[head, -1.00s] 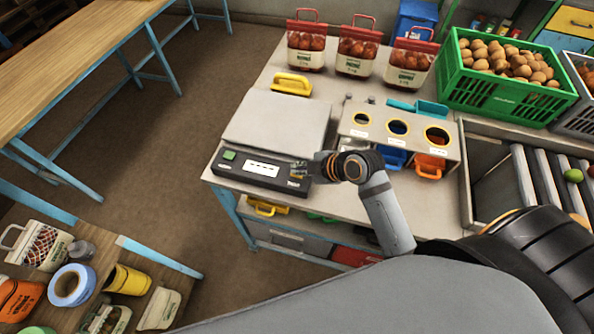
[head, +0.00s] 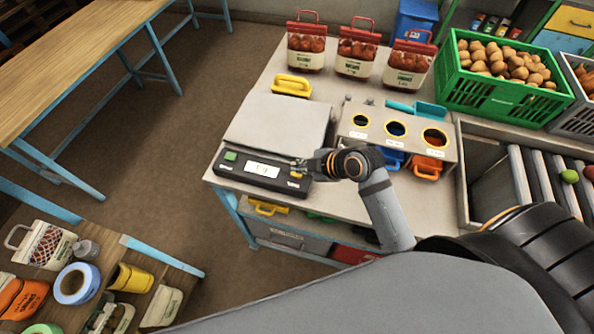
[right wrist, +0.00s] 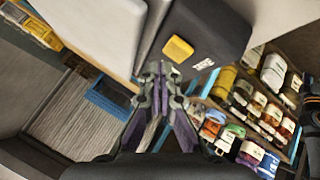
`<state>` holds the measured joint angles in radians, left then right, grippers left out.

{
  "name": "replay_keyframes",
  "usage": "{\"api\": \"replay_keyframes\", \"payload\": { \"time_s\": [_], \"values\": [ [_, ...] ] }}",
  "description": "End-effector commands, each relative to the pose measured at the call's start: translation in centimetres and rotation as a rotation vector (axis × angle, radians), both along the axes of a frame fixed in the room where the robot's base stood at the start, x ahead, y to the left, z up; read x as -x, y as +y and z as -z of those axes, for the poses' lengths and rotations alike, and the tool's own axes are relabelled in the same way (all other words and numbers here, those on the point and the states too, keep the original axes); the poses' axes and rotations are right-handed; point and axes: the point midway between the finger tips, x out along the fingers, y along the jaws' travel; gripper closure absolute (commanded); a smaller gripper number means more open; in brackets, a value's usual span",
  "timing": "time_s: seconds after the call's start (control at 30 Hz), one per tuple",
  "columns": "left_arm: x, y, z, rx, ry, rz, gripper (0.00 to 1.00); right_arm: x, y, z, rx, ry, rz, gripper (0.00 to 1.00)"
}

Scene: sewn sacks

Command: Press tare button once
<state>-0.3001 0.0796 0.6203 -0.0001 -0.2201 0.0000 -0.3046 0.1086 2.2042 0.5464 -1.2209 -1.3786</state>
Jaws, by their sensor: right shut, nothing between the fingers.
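The scale has a grey weighing plate (head: 278,122) with nothing on it and a black console (head: 240,172) in front. The console carries a green button (head: 230,156) at its left, a lit display (head: 264,171) with small, hard-to-read characters, and a yellow button (head: 296,175) at its right. In the right wrist view the yellow button (right wrist: 178,48) has a white label beside it, too small to read surely. My right gripper (head: 297,164) is shut and empty at the console's right end. Its fingertips (right wrist: 161,70) appear just beside the yellow button, seemingly apart from it. My left gripper is out of view.
A stand with three ringed holes (head: 395,128) is right of the scale. A yellow-handled object (head: 291,85) and filled sacks (head: 357,52) stand behind. A green crate (head: 500,88) is at the back right. The floor (head: 140,150) on the left is clear.

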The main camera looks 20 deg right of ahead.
Motion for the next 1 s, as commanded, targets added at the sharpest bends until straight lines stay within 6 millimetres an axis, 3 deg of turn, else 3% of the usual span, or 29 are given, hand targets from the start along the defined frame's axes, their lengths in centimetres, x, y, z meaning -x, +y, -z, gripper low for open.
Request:
{"api": "replay_keyframes", "payload": {
  "time_s": [0.5, 1.0],
  "values": [
    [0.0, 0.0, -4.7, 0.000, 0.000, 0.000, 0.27, 0.0, 0.0, -5.0, 0.001, 0.000, -0.001, 1.00],
    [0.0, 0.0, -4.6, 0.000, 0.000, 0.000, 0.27, 0.0, 0.0, -5.0, 0.000, 0.000, 0.000, 1.00]
  ]
}}
